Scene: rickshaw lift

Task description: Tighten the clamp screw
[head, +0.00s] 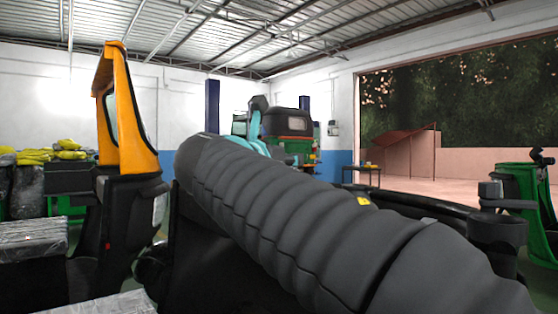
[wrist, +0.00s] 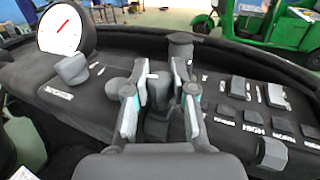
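In the wrist view my gripper (wrist: 160,78) points at a black control panel (wrist: 85,62), with its two pale-padded fingers spread apart. A dark upright block or knob (wrist: 158,93) stands between the fingers. I cannot tell whether either finger touches it. No part is clearly recognisable as the clamp screw; the dark piece between the fingers may be it, but its shape is partly hidden. In the head view a large black ribbed sleeve blocks most of the work area, and the fingertips cannot be made out there.
A green vehicle (wrist: 260,25) stands beyond. In the head view an orange-framed part (head: 135,120) rises at left.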

